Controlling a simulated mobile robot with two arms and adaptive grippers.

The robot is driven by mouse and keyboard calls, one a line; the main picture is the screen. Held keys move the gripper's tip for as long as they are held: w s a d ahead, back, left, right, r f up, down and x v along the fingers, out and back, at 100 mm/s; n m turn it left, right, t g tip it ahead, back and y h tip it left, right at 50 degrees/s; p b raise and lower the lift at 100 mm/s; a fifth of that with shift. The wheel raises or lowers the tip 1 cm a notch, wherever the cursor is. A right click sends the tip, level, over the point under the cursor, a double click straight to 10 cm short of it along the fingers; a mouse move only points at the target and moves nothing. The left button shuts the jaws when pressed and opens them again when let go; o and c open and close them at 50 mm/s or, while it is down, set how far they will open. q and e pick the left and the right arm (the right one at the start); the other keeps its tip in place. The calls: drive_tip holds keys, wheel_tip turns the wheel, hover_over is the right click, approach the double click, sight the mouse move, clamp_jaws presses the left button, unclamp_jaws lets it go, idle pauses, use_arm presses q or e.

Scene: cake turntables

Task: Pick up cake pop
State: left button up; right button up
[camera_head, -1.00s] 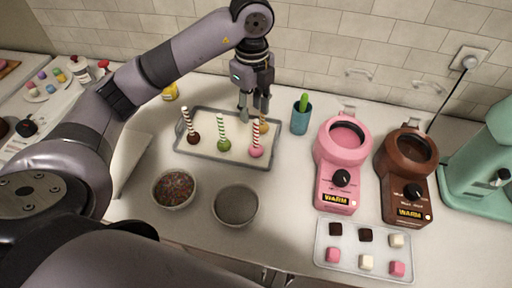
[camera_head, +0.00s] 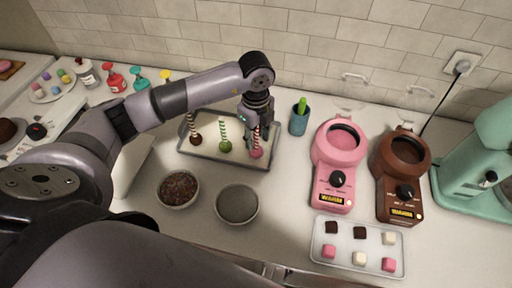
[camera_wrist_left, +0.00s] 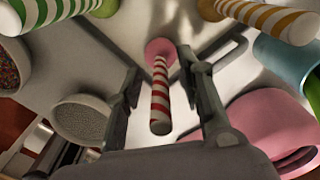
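A tray (camera_head: 215,158) on the counter holds cake pops standing on striped sticks. The brown pop (camera_head: 196,139) and the green pop (camera_head: 225,146) stand to the left. The pink pop (camera_head: 256,154) has a red-and-white stick, which also shows in the left wrist view (camera_wrist_left: 160,95). My left gripper (camera_head: 257,138) is low over the tray's right side, at the pink pop. In the left wrist view the gripper (camera_wrist_left: 158,72) is open, with a finger on either side of the stick and gaps visible. An orange-striped stick (camera_wrist_left: 270,18) is beyond. My right gripper is not in view.
A blue cup (camera_head: 299,122) stands right of the tray, then pink (camera_head: 337,163) and brown (camera_head: 402,172) melting pots. Bowls of sprinkles (camera_head: 178,188) and grey grains (camera_head: 237,204) sit in front. A tray of small cubes (camera_head: 357,263) is at front right.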

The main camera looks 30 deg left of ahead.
use_arm(q)
drive_tip(key=shift+c, duration=0.5)
clamp_jaws()
drive_tip(key=shift+r, duration=0.2)
